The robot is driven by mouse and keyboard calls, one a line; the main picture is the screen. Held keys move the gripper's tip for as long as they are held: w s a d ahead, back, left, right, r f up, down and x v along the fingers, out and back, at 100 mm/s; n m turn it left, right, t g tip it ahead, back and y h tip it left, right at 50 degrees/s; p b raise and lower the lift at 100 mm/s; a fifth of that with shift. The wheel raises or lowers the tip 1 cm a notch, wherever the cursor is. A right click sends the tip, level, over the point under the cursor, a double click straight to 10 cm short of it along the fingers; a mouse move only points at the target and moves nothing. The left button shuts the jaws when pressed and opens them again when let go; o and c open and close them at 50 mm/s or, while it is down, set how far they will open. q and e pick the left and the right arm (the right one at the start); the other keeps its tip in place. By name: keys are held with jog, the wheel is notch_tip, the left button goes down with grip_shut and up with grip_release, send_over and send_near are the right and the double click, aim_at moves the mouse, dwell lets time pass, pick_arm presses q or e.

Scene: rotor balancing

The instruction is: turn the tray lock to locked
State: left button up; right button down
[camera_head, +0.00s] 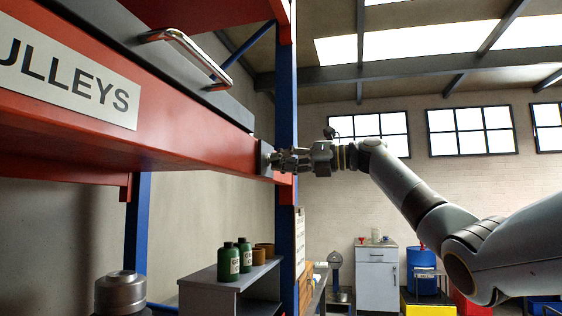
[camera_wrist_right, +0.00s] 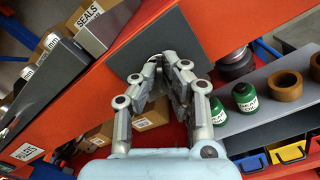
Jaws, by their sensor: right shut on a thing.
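The tray lock shows as a small grey plate (camera_head: 265,157) at the right end of the red beam, below the grey tray (camera_head: 232,108) with its chrome handle (camera_head: 190,55). My right gripper (camera_head: 279,160) is at this plate, its arm coming in from the right. In the right wrist view the dark grey plate (camera_wrist_right: 140,42) lies behind the fingers (camera_wrist_right: 168,72). The fingers are shut on the lock's knob, which they mostly hide. The knob's turned position cannot be told. My left gripper is not in view.
The red beam (camera_head: 170,135) carries a white PULLEYS label (camera_head: 70,85), cut off at the left. A blue post (camera_head: 286,100) stands behind the gripper. Green bottles (camera_head: 229,262) and brown rings (camera_head: 259,256) stand on a grey shelf (camera_head: 215,278) below. The room right of the post is open.

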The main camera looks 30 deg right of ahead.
jog(key=n, duration=0.2)
jog(key=n+b, duration=0.1)
jog(key=n, duration=0.3)
jog(key=shift+f+n, duration=0.25)
jog(key=shift+n, duration=0.05)
dwell(0.5)
jog(key=c, duration=1.5)
grip_release()
jog(key=shift+r, duration=0.15)
jog(key=v, duration=1.2)
jog(key=shift+d, duration=0.1)
